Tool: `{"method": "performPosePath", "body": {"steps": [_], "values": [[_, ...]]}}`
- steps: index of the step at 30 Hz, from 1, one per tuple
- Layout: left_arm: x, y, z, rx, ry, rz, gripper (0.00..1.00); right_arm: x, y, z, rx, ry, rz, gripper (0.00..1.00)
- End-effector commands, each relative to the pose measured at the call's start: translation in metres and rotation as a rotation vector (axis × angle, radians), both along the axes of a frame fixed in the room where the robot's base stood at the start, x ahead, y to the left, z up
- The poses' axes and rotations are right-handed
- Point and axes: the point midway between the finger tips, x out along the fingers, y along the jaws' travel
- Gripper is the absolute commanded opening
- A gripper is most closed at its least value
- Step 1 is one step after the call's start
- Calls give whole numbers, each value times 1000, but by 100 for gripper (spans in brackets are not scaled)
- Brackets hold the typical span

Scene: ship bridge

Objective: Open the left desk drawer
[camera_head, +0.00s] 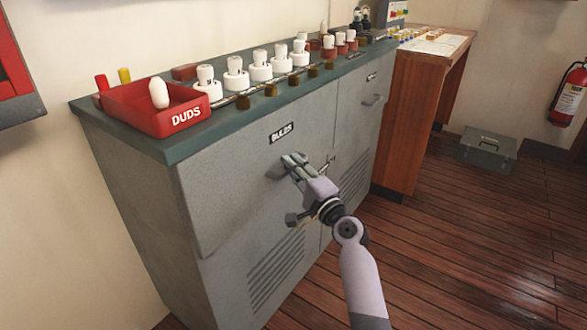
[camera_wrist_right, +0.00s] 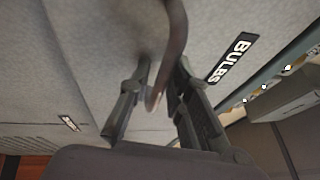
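The left desk drawer (camera_head: 231,164) is the large grey front marked BULBS, on the left of the grey cabinet in the head view. Its front looks flush or nearly so; I cannot tell of any gap. My right gripper (camera_head: 291,166) is at the drawer's handle, just below the BULBS label (camera_head: 282,132), and mostly hides it. In the right wrist view the curved dark handle (camera_wrist_right: 176,32) passes between the two fingers of my right gripper (camera_wrist_right: 163,72). The fingers stand apart, with grey drawer front showing between the left finger and the handle. My left gripper is out of view.
A red DUDS tray (camera_head: 133,112) and several white bulbs in holders stand on the cabinet top. A second drawer (camera_head: 362,92) with a handle is at the right. The wooden floor in front is clear.

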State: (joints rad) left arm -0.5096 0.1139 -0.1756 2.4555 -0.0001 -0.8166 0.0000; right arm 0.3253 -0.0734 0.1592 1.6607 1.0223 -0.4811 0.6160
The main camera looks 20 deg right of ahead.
Motion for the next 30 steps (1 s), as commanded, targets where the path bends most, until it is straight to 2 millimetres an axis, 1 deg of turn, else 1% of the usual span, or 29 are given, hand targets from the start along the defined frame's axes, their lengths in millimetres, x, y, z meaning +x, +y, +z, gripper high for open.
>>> {"method": "performPosePath", "body": {"steps": [5, 13, 30], "values": [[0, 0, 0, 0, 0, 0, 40, 0, 0, 0, 0, 0, 0, 18], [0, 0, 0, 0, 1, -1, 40, 0, 0, 0, 0, 0, 0, 0], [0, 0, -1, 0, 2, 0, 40, 0, 0, -1, 0, 2, 0, 0]]}}
